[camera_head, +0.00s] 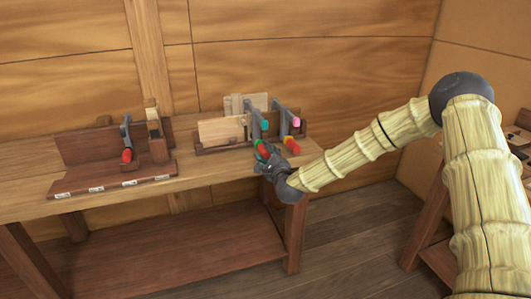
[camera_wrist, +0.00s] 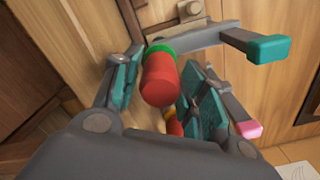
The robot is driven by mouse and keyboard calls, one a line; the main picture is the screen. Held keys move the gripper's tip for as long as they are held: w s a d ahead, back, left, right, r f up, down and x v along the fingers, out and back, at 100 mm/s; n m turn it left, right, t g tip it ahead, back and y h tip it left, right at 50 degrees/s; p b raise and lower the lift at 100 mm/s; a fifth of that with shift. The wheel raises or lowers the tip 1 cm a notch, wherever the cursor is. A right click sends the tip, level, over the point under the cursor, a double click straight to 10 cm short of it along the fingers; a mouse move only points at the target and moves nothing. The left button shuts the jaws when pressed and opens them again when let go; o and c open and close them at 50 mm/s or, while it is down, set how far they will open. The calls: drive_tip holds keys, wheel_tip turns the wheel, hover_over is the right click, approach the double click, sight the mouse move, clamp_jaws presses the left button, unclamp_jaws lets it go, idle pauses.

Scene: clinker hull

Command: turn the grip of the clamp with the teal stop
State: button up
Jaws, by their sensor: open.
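The clamp with the teal stop (camera_head: 264,125) stands at the right part of the bench, in front of pale boards. The teal stop is also at the upper right of the wrist view (camera_wrist: 268,48), on a grey clamp arm. This clamp's red grip (camera_wrist: 160,80), with a green collar, sits between the two teal-padded fingers of my gripper (camera_wrist: 164,84). My gripper is open around the grip, with a gap at least on the right side. In the head view my gripper (camera_head: 268,160) reaches in from the right and partly covers the grip.
A second clamp with a pink stop (camera_head: 296,121) and orange grip (camera_head: 292,145) stands close on the right; its pink stop (camera_wrist: 248,130) is near my right finger. Another clamp with a red grip (camera_head: 127,155) is on a wooden stand at the left. Bench (camera_head: 205,178) between is clear.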

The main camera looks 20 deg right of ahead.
drive_tip(key=shift+w, duration=0.2)
drive_tip(key=c, duration=0.8)
drive_tip(key=shift+o, duration=0.2)
drive_tip(key=shift+n, duration=0.3)
